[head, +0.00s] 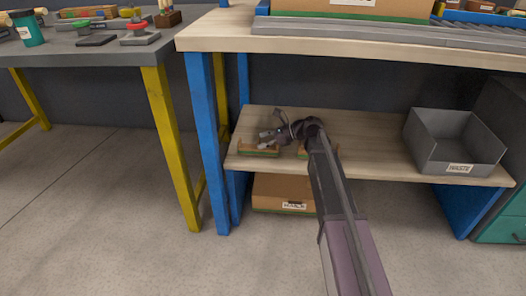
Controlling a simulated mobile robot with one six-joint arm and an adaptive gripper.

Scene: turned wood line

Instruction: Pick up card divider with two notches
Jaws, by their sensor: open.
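A low brown card piece (258,153) with a green lower edge and raised ends stands near the front left edge of the lower shelf. A second brown card piece (303,154) is to its right, mostly hidden by my arm. I cannot count the notches on either at this size. My gripper (265,140) is open, just above and behind the left piece in the picture. I cannot tell whether it touches that piece. Nothing shows between its fingers.
The lower shelf (375,150) is bare between my arm and a grey bin (455,145) labelled waste. A labelled cardboard box (283,190) sits beneath the shelf. The workbench top (330,38) overhangs it, and a blue leg (203,130) stands left. A yellow-legged table is farther left.

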